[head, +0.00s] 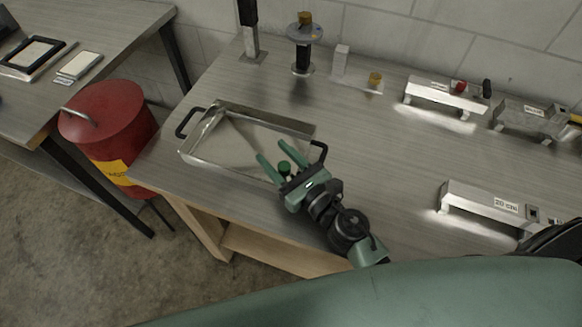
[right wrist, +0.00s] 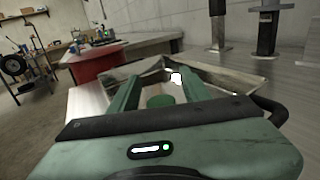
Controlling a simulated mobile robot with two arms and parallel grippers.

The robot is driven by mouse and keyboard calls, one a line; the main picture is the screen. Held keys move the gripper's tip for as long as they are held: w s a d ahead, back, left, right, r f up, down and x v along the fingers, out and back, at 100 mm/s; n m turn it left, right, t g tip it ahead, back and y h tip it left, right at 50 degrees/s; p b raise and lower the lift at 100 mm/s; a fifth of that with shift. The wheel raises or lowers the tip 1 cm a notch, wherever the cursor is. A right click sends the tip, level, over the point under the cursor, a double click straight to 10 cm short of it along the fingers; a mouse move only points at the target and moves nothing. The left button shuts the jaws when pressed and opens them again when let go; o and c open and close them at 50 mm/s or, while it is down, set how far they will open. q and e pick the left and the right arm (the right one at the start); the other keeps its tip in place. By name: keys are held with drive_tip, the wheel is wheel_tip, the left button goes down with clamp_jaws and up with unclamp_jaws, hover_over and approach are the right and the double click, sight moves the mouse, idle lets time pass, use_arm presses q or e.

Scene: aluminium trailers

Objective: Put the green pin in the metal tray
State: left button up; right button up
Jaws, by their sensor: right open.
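The metal tray (head: 224,102) is a shallow silver pan with black handles, on the left part of the workbench. The green pin (head: 284,168) shows as a small dark green round top near the tray's right front corner. It appears to be inside the tray, though its lower part is hidden. My right gripper (head: 271,151) is open over that corner, its two green fingers on either side of the pin with visible gaps. In the right wrist view the pin (right wrist: 160,101) sits between the spread fingers, and the tray (right wrist: 230,78) lies beyond. My left gripper is not in view.
A red drum (head: 108,125) stands on the floor left of the bench. Behind the tray are a black post stand (head: 303,50) and a white block holder (head: 341,62). Aluminium trailers (head: 445,95) stand on the right. The bench middle (head: 380,150) is clear.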

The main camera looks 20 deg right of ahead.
drive_tip(key=b+v, duration=0.1)
drive_tip(key=v, duration=0.2)
drive_tip(key=b+v, duration=0.2)
drive_tip(key=v, duration=0.2)
drive_tip(key=b+v, duration=0.2)
drive_tip(key=v, duration=0.2)
drive_tip(key=shift+f, duration=0.25)
drive_tip(key=shift+s+d+r+b, duration=0.15)
drive_tip(key=shift+s+b, duration=0.25)
drive_tip(key=shift+s, duration=0.05)
drive_tip(key=shift+r, duration=0.1)
